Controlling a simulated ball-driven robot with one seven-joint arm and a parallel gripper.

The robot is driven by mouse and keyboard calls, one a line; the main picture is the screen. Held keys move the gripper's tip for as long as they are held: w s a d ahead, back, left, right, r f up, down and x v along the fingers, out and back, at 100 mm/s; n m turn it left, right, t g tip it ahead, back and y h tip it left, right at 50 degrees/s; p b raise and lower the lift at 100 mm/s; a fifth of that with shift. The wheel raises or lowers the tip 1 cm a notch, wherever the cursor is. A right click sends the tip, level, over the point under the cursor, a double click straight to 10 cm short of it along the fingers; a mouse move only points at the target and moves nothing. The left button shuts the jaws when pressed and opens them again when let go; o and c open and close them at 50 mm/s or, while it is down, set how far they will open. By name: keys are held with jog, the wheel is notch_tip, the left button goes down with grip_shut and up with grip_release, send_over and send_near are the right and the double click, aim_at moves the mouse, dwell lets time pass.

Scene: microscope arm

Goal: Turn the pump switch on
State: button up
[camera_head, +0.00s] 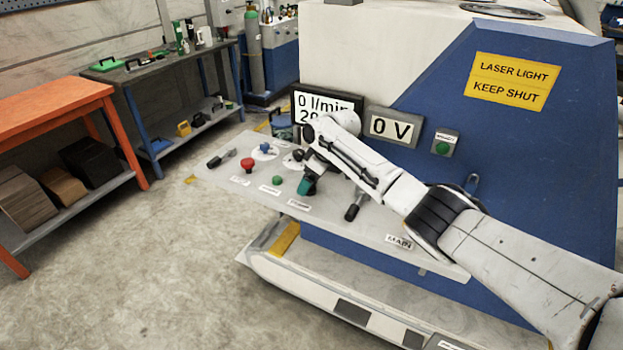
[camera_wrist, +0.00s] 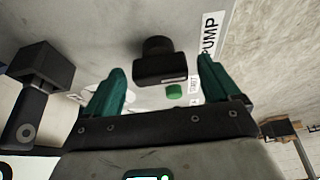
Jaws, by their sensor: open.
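In the wrist view, a black switch knob (camera_wrist: 155,64) stands on the light panel beside a label reading PUMP (camera_wrist: 213,34). My gripper (camera_wrist: 160,66) is open, with one teal finger on each side of the knob in this view. Gaps show between the knob and both fingers, and whether either touches it cannot be told. In the head view my gripper (camera_head: 306,186) points down at the sloping control panel (camera_head: 330,228), and it hides the pump switch there.
The panel also carries a red button (camera_head: 248,164), a green button (camera_head: 277,180), a blue knob (camera_head: 265,147) and a black lever (camera_head: 354,206) right of my gripper. Displays behind read 0 l/min (camera_head: 318,103) and 0 V (camera_head: 392,127). A large black handle (camera_wrist: 38,85) stands left in the wrist view.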

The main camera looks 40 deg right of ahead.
jog(key=shift+c, duration=0.3)
jog(key=c, duration=1)
